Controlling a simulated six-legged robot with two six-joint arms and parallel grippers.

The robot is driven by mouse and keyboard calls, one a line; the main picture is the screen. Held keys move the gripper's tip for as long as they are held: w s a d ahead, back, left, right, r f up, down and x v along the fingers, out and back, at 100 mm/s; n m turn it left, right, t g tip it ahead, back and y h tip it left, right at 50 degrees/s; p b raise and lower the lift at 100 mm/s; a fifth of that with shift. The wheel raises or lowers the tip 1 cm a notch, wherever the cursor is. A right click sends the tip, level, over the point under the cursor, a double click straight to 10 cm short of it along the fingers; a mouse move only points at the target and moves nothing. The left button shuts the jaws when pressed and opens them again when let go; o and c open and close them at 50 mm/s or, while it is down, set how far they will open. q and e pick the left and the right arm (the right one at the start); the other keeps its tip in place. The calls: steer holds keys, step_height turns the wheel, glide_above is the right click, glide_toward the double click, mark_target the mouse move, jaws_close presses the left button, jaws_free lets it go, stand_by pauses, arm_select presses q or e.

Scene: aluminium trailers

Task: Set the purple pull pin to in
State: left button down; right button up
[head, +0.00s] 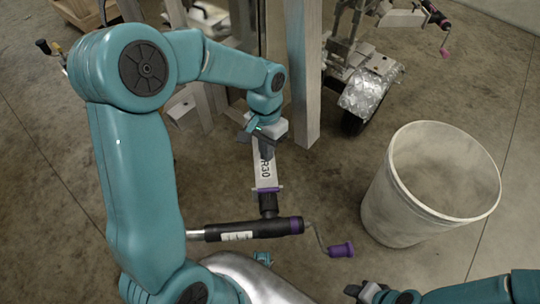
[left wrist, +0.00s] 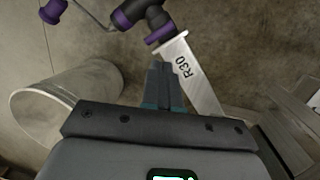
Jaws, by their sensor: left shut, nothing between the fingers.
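The trailer tongue (head: 265,172), marked R30, ends at a jack (head: 250,229) with a black body lying across it. A purple collar (head: 267,189) sits where the jack's mount meets the tongue; it also shows in the left wrist view (left wrist: 160,34). I cannot tell which purple part is the pull pin, or its setting. My left gripper (head: 267,153) is shut and empty over the tongue, a little behind the collar. In the left wrist view its closed fingertips (left wrist: 163,66) overlap the tongue's edge; contact is unclear. My right gripper (head: 362,291) is low at the bottom edge, partly cut off.
A crank with a purple handle (head: 342,250) sticks out right of the jack. A large pale bin (head: 430,190) stands to the right. A metal post (head: 303,75) rises behind the tongue. A wheel under a silver fender (head: 370,93) is farther back. Concrete floor is clear between.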

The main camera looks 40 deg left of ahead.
mark_target(268, 189)
arm_select(q)
steer(key=f+b, duration=0.1)
steer(key=f, duration=0.3)
steer(key=s+d+f+b, duration=0.1)
steer(key=f, duration=0.2)
steer(key=s+f+b, duration=0.1)
steer(key=f, duration=0.3)
steer(key=shift+d+f, duration=0.35)
steer(key=shift+d, duration=0.05)
step_height(268, 189, down, 4)
steer(key=b, duration=0.3)
steer(key=shift+f, duration=0.25)
steer(key=shift+s+r, duration=0.1)
steer(key=shift+r, duration=0.1)
steer(key=shift+f, duration=0.15)
